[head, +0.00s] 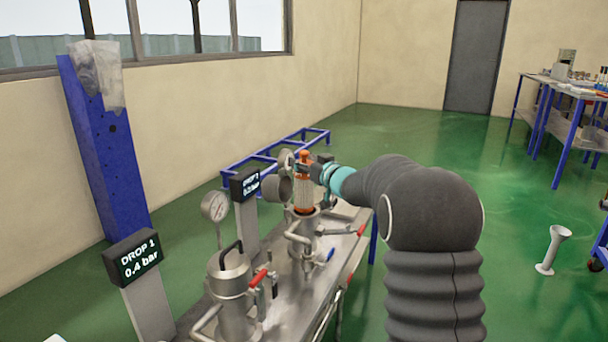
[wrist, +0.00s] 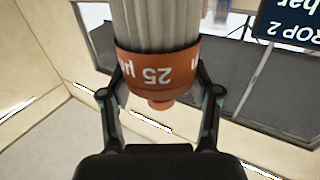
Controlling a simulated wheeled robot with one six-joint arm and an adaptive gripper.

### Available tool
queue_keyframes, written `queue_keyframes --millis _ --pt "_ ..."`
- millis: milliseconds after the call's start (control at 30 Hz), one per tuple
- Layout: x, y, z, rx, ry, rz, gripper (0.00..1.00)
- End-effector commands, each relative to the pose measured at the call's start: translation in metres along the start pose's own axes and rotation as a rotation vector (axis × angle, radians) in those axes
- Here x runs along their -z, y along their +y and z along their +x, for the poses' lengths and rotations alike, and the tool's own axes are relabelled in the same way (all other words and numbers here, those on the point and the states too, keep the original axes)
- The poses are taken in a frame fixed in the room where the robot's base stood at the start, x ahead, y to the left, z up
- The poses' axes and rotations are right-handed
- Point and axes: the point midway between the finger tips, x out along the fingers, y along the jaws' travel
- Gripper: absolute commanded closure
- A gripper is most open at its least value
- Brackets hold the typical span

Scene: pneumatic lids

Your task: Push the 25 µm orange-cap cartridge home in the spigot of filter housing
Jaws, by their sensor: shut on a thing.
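The cartridge (head: 304,188) has a pale pleated body and an orange cap at its top. It stands upright over the open mouth of the far filter housing (head: 303,224), its lower end at or just inside the rim; I cannot tell how deep. The spigot is hidden inside the housing. My gripper (head: 308,168) is shut on the cartridge's orange cap from the right. In the wrist view, my gripper's fingers (wrist: 160,92) clasp the cap (wrist: 158,72), whose "25 µ" print appears upside down.
A near housing (head: 232,285) with a closed lid and black handle stands on the steel bench (head: 283,300). A pressure gauge (head: 214,207), DROP 2 display (head: 245,184) and DROP 1 display (head: 133,258) stand left. A round grey metal part (head: 278,188) is beside the cartridge.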

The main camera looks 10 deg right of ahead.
Motion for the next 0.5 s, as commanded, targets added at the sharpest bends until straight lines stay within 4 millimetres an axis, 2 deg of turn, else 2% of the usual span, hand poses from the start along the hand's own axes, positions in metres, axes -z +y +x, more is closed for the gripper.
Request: queue_keyframes --millis 300,500 --pt "-0.036 0.001 -0.001 -0.002 -0.002 0.002 0.97" --pt "-0.040 0.002 -0.001 -0.002 0.000 0.000 0.97"
